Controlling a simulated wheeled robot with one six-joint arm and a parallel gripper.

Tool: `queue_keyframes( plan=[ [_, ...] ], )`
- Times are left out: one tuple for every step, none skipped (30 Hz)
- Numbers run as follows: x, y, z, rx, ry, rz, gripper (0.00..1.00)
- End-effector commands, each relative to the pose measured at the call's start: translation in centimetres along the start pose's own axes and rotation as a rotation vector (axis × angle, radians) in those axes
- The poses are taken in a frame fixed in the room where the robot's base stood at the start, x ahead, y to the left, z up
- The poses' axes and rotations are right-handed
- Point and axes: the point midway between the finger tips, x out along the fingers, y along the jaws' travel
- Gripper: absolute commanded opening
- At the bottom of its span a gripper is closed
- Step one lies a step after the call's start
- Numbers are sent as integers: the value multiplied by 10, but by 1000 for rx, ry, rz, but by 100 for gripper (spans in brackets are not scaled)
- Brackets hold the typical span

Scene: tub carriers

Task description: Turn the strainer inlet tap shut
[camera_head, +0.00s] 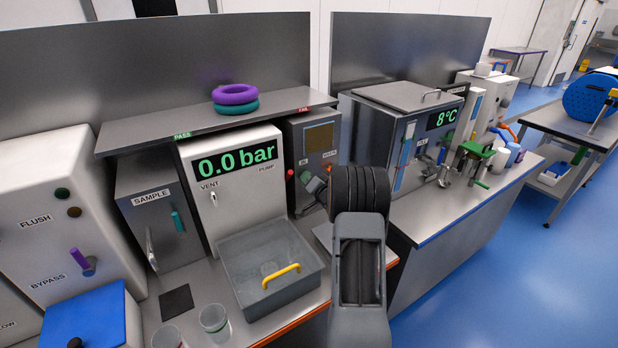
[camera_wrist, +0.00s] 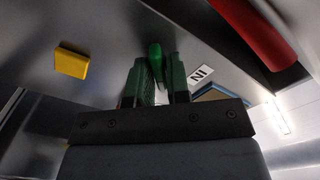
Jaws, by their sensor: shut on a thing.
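In the wrist view, my gripper (camera_wrist: 157,82) has its two green fingers closed around a green tap handle (camera_wrist: 155,52). The handle's rounded end shows between and just beyond the fingers. A white label reading IN, upside down in this view (camera_wrist: 201,75), sits on the grey panel just right of the fingers, so I take the handle to be the inlet tap. The tap's base and its exact angle are hidden. In the head view my dark arm covers part of the grey unit (camera_head: 297,136) right of the pump, and the grip itself is not clear.
In the wrist view, a red cylinder (camera_wrist: 257,32) is close at upper right and a yellow block (camera_wrist: 72,62) at left. In the head view, a grey tub (camera_head: 247,285) with a yellow handle stands left of my arm. The pump display (camera_head: 236,160) reads 0.0 bar.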

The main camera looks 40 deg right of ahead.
Motion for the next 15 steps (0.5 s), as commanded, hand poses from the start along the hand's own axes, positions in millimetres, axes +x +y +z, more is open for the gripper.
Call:
queue_keyframes(
  plan=[
    [0, 0, -2, 45, 1, 1, 0],
    [0, 0, -2, 74, 1, 1, 0],
    [0, 0, -2, 111, 1, 1, 0],
    [0, 0, -2, 140, 1, 1, 0],
    [0, 0, -2, 169, 2, 1, 0],
    [0, 0, -2, 206, 2, 1, 0],
    [0, 0, -2, 235, 2, 0, 0],
    [0, 0, -2, 263, 2, 0, 0],
    [0, 0, -2, 300, 2, 0, 0],
    [0, 1, -2, 327, 2, 0, 0],
    [0, 1, -2, 353, 2, 0, 0],
    [0, 1, -1, 388, 2, 0, 0],
    [0, 1, -1, 413, 2, 0, 0],
    [0, 1, -1, 438, 2, 0, 0],
    [0, 1, -1, 470, 2, 1, 0]
  ],
)
